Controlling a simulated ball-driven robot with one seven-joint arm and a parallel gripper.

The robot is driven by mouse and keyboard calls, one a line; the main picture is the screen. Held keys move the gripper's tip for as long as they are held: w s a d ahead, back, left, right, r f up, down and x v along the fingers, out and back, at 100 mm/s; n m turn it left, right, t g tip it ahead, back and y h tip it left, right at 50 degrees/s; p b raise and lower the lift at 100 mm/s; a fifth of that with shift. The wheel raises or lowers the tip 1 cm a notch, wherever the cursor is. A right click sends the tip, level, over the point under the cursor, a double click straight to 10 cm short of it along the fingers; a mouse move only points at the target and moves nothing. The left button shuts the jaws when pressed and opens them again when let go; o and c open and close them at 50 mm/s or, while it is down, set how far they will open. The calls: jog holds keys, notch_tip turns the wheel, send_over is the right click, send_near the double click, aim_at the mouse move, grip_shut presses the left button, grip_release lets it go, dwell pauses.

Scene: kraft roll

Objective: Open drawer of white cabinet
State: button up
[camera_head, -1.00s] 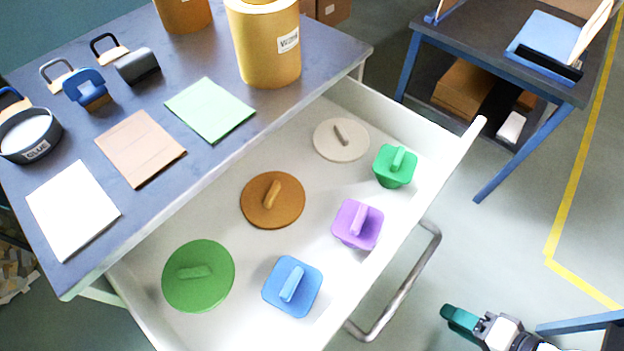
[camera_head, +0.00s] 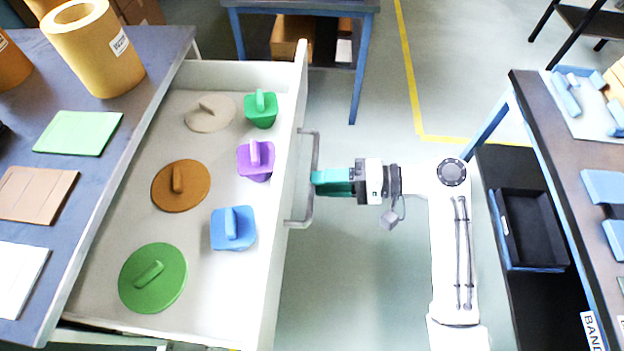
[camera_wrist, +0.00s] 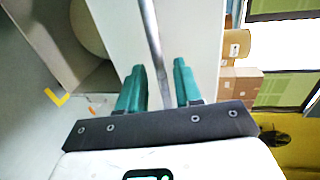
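The white cabinet's drawer (camera_head: 205,85) stands pulled out from under a grey top, with several lidded shapes inside. Its metal bar handle (camera_head: 303,215) runs along the outside of the front panel (camera_head: 282,190). My gripper (camera_head: 318,182) is at the handle, pointing at the drawer front from the right. In the wrist view, the bar (camera_wrist: 150,30) passes between the two teal fingers of my gripper (camera_wrist: 159,70). The fingers are apart, with gaps visible beside the bar. Whether one finger touches it is hard to tell.
The cabinet's grey top (camera_head: 100,160) carries yellow rolls (camera_head: 95,50) and flat sheets. A bench with a dark top (camera_head: 560,150) stands at the right, with a black bin (camera_head: 530,230) below it. A blue-legged table (camera_head: 355,80) is at the back. The floor between is clear.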

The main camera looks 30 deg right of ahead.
jog(key=shift+x, duration=1.55)
grip_shut()
